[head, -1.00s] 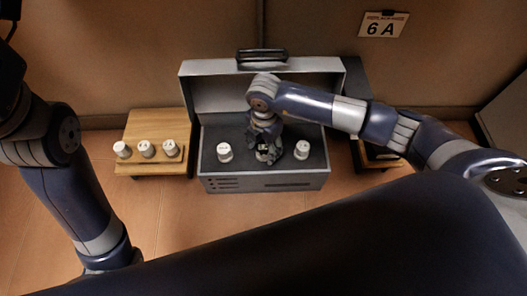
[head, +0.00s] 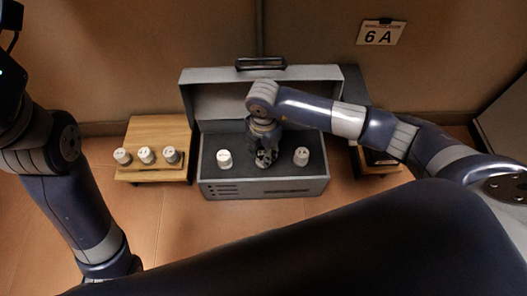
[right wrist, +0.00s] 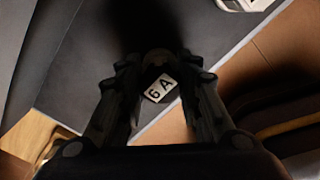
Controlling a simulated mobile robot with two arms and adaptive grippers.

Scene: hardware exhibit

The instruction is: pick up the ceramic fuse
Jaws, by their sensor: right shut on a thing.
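My right gripper (head: 264,158) points down into the open grey case (head: 312,186), between two white ceramic fuses, the left one (head: 224,159) and the right one (head: 301,156). It is shut on a ceramic fuse at the middle of the case; the fingers and dark shadow hide most of this fuse. In the right wrist view the fingers (right wrist: 158,62) close together, and a white tag reading 6 A (right wrist: 160,90) shows between them. I cannot tell whether the tag is on the fuse or the case. My left gripper is out of view.
Three more white fuses stand in a row on a wooden block (head: 158,130) left of the case. Another wooden block (head: 380,170) is at the right, partly behind my right arm. A 6 A sign (head: 381,33) is on the wall. The case lid stands open behind.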

